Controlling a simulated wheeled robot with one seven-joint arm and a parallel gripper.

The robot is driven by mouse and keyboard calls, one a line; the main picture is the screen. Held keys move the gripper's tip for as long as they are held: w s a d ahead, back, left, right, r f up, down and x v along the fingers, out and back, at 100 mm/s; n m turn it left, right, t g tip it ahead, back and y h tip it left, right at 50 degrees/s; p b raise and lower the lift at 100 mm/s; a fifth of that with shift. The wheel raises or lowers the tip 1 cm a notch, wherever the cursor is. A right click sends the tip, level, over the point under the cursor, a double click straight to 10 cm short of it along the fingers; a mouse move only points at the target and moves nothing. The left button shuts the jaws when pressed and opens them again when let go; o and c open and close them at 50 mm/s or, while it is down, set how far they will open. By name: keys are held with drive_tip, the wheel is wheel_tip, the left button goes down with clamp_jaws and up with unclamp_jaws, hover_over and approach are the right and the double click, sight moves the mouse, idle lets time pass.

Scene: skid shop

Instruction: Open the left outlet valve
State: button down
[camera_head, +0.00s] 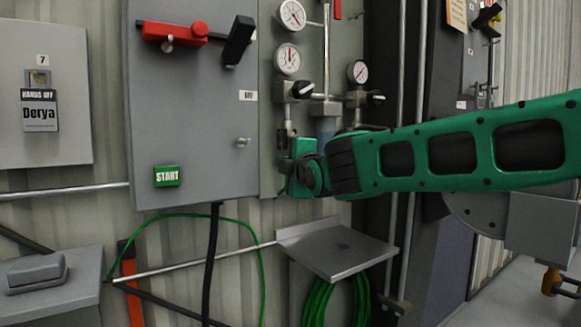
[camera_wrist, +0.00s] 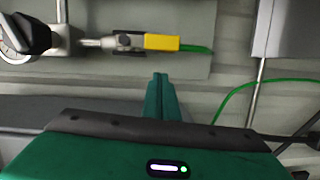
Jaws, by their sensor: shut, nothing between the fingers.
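In the wrist view a small valve with a yellow lever (camera_wrist: 162,42) sits on a horizontal-looking metal pipe, with a green hose end beyond it. The yellow lever lies in line with the pipe. My gripper (camera_wrist: 160,78) is shut and empty; its green fingertips are just below the lever in that picture, with a small visible gap. In the head view my gripper (camera_head: 298,160) is at the lower end of the left gauge pipe (camera_head: 287,118), and it hides the valve there.
A black regulator knob (camera_head: 302,89) and gauges (camera_head: 288,58) are above. A second pipe with a gauge (camera_head: 358,71) stands to the right. A grey cabinet (camera_head: 195,120) stands close on the left. A small metal shelf (camera_head: 338,250) juts out below, with green hose hanging under it.

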drive_tip(key=v, duration=1)
drive_tip(key=shift+a, duration=0.25)
drive_tip(key=shift+s+f, duration=0.1)
drive_tip(key=s+d+f+m+g+h, duration=0.25)
drive_tip(key=d+f+m, duration=0.35)
drive_tip(key=d, duration=0.4)
drive_tip(key=s+d+f+m+g+h, duration=0.2)
drive_tip(key=s+d+f+m+g, duration=0.15)
drive_tip(key=d+f, duration=0.6)
drive_tip(key=s+d+f+m+g+h, duration=0.2)
drive_tip(key=s+d+f+m+h, duration=0.15)
drive_tip(key=d+f, duration=0.45)
drive_tip(key=s+d+f+m+g+y, duration=0.1)
drive_tip(key=s+d+f+m+g, duration=0.2)
drive_tip(key=s, duration=0.6)
drive_tip(key=s+d+f+m+g+y, duration=0.1)
drive_tip(key=s+d+f+m+g, duration=0.2)
drive_tip(key=s, duration=0.6)
drive_tip(key=s+d+f+m+g+y, duration=0.1)
drive_tip(key=s+d+f+m+g, duration=0.2)
drive_tip(key=s+f+m, duration=0.3)
drive_tip(key=s+m, duration=0.1)
drive_tip(key=s, duration=0.3)
drive_tip(key=shift+m, duration=0.3)
